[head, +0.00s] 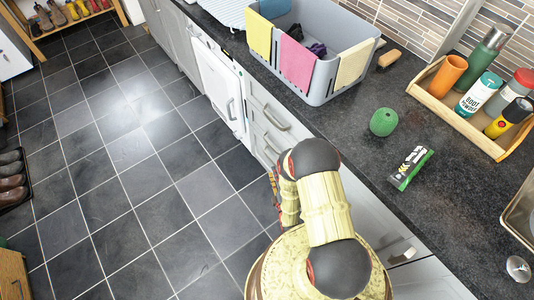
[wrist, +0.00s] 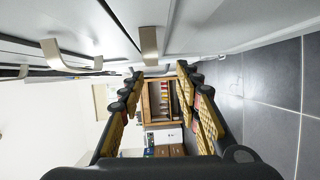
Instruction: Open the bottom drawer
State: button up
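The drawer stack (head: 262,100) is set under the worktop, with two upper handles showing in the head view. My arm hides the lower part there. In the wrist view, which is turned sideways with the floor at right, the bottom drawer (wrist: 205,25) has a metal bar handle (wrist: 148,45). A higher drawer's handle (wrist: 65,58) is to its left. The drawer fronts look closed. My gripper (wrist: 160,88) is open and empty, fingers spread on both sides, beside the drawer fronts. The bottom drawer's handle is apart from the fingers. In the head view my gripper is mostly hidden by my arm.
The tiled floor (head: 140,170) left of my arm is clear. Boots stand at the far left.

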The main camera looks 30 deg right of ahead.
aim_at(270, 160)
jog(key=w, duration=0.2)
jog(key=w+d+b, duration=0.1)
jog(key=w, duration=0.2)
jog(key=w+b, duration=0.1)
jog(key=w, duration=0.2)
jog(key=shift+d+r, duration=0.3)
jog(key=shift+r, duration=0.1)
jog(key=shift+c, duration=0.7)
grip_shut()
